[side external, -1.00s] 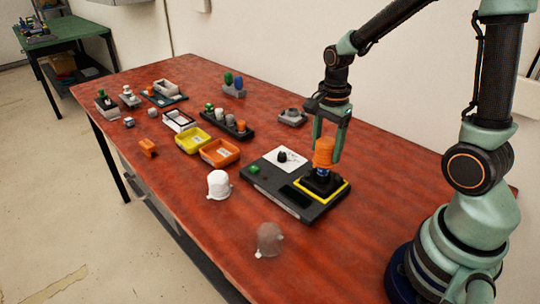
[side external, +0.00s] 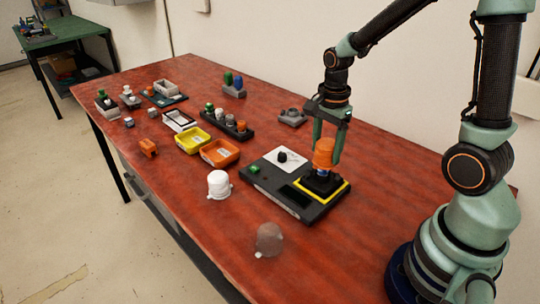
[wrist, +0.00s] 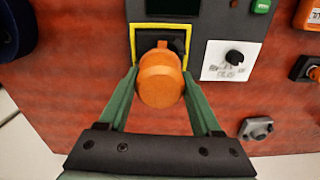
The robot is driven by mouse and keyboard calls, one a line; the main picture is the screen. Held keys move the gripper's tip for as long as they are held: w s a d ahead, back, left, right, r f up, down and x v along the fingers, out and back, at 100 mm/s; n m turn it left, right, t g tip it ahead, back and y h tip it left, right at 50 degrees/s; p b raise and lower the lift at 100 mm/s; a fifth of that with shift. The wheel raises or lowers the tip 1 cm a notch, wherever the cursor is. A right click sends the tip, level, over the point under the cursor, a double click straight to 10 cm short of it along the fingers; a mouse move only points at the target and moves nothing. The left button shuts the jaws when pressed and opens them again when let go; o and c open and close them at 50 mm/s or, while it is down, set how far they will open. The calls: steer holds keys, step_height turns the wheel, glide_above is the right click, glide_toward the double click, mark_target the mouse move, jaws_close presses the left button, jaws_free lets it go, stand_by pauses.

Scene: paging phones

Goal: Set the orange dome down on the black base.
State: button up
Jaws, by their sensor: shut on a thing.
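The orange dome (side external: 324,152) is between the fingers of my gripper (side external: 328,152), which is shut on it. It also shows in the wrist view (wrist: 160,78), between the green fingertips (wrist: 160,84). The black base (side external: 322,182) stands in a yellow square outline on the dark panel. Whether the dome touches that part, I cannot tell. In the wrist view the dome hides most of the base (wrist: 178,44).
The dark panel (side external: 265,192) also carries a white plate with a black knob (side external: 283,156) and a green button (side external: 254,169). A white dome (side external: 218,184) and a clear dome (side external: 269,239) stand in front. Orange (side external: 220,153) and yellow (side external: 193,139) trays lie to the left.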

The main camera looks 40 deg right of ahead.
mark_target(324, 163)
steer(key=shift+f, duration=2.45)
stand_by(2.1)
steer(key=o, duration=1.4)
steer(key=shift+o, duration=0.2)
steer(key=shift+r, duration=3.25)
